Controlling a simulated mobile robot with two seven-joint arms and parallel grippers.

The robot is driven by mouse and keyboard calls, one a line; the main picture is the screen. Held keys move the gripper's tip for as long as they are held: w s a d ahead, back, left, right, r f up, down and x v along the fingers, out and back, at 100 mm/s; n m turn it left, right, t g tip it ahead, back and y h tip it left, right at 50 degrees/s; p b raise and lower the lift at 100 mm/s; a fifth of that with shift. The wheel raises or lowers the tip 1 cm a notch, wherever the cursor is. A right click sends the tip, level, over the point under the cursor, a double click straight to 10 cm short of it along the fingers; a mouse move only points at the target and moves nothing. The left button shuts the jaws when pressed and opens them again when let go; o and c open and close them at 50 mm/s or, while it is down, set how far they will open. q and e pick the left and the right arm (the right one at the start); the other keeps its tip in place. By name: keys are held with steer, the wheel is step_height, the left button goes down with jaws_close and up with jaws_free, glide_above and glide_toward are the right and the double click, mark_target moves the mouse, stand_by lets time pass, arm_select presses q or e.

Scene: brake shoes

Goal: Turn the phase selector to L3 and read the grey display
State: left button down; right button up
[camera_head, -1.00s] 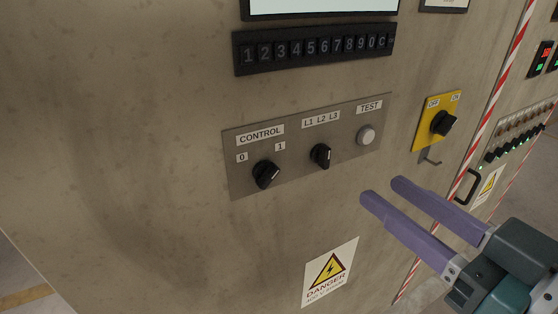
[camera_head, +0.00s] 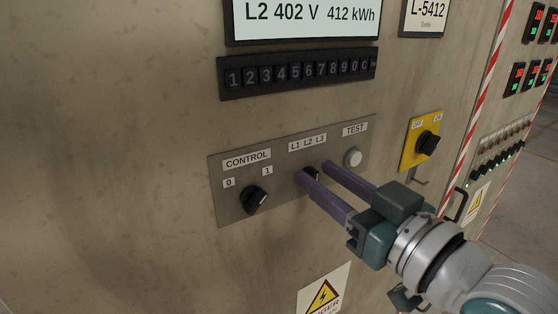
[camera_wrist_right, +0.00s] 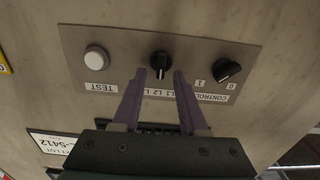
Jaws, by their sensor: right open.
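The phase selector, a black knob under the L1 L2 L3 label, is mostly hidden behind my right gripper (camera_head: 316,170) in the head view. In the right wrist view the phase selector (camera_wrist_right: 160,64) shows whole, just beyond and between the purple fingertips of my right gripper (camera_wrist_right: 163,74). The fingers are open, and I cannot tell whether they touch it. The grey display (camera_head: 304,16) above the keypad reads "L2 402 V 412 kWh". My left gripper is not in view.
The CONTROL knob (camera_head: 254,199) is left of the selector and the white TEST button (camera_head: 353,157) right of it. A number keypad (camera_head: 298,74) sits above the panel. A yellow OFF/ON switch (camera_head: 421,141) is further right. A danger sign (camera_head: 323,293) is below.

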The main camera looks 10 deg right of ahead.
jaws_close()
stand_by(0.6)
